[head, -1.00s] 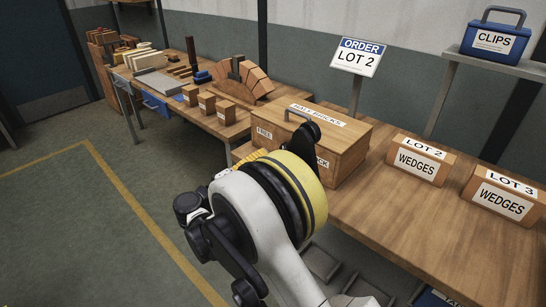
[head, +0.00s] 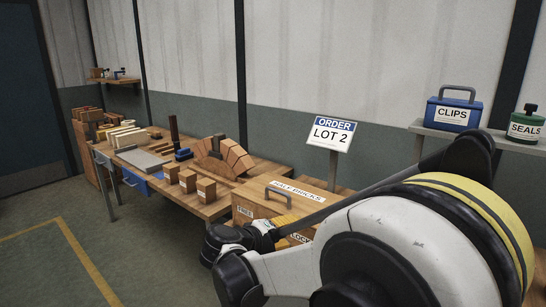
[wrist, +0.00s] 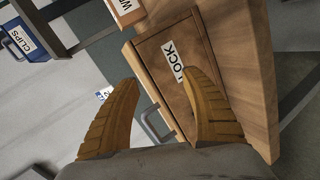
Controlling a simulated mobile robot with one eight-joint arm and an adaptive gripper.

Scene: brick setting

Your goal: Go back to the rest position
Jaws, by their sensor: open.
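My gripper (wrist: 165,95) shows in the wrist view with its two ridged tan fingers spread apart and nothing between them. Beyond the fingers is the wooden half bricks box (wrist: 185,60), with a label ending in "LOCK" and a grey handle (wrist: 157,122). In the head view my arm fills the lower right and covers much of the same half bricks box (head: 275,200). The fingers show there only as a small yellowish patch in front of the box. Whether they touch the box cannot be told.
A brick arch (head: 222,158) and several small wooden blocks (head: 188,182) stand on the left bench. The order sign (head: 331,132) reads LOT 2. A blue clips box (head: 454,112) and a green seals jar (head: 526,122) sit on the right shelf. Floor at left is clear.

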